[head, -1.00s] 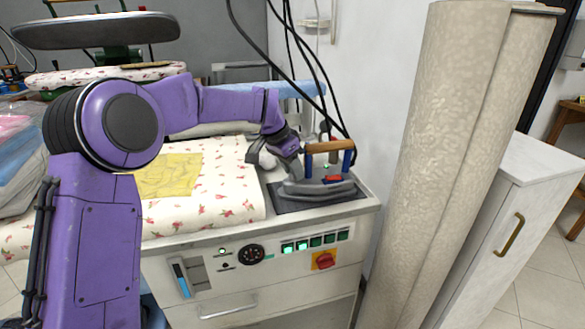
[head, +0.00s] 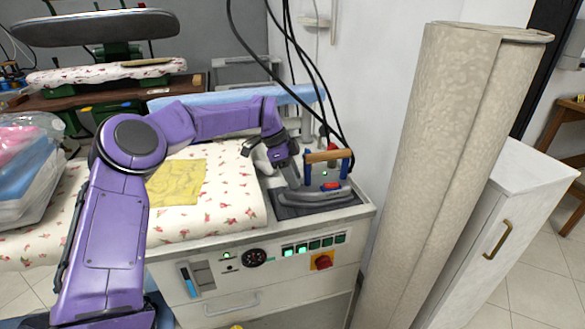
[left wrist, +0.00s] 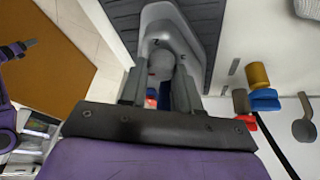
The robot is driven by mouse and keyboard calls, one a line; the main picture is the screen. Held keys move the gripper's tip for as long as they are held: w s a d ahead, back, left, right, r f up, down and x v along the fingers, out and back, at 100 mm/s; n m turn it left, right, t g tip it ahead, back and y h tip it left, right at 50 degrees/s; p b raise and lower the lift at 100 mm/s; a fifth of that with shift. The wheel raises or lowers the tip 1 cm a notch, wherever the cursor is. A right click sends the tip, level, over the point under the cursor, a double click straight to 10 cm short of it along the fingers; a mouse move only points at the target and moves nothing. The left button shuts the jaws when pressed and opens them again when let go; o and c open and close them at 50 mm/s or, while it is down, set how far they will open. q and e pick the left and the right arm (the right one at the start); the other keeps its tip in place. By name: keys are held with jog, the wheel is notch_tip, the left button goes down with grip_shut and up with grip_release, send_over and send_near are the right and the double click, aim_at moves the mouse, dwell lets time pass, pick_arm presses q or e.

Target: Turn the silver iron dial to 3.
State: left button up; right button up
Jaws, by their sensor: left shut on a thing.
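The silver iron (head: 322,196) rests flat on a dark pad on the ironing station, its wooden handle (head: 327,156) held up by blue posts. My left gripper (head: 293,182) is down at the iron's left end. In the left wrist view, my left gripper (left wrist: 160,85) has its two fingers shut on either side of a round grey dial (left wrist: 161,64) on the iron's silver body (left wrist: 176,22). My right gripper is not in view.
The station's front panel (head: 215,277) has a black knob (head: 255,257), green switches and a red switch (head: 321,262). Black cables hang down behind the iron. A floral ironing pad (head: 225,205) with a yellow cloth (head: 178,183) lies left. Tall fabric rolls (head: 455,170) stand right.

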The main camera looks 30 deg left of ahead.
pick_arm(q)
jog(key=shift+m+g+p, duration=0.4)
jog(key=shift+m+p, duration=0.35)
jog(key=shift+m, duration=0.15)
jog(key=o, duration=1)
jog(key=shift+o, duration=0.2)
jog(key=v, duration=1)
jog(key=shift+a+r, duration=0.2)
jog(key=shift+r, duration=0.1)
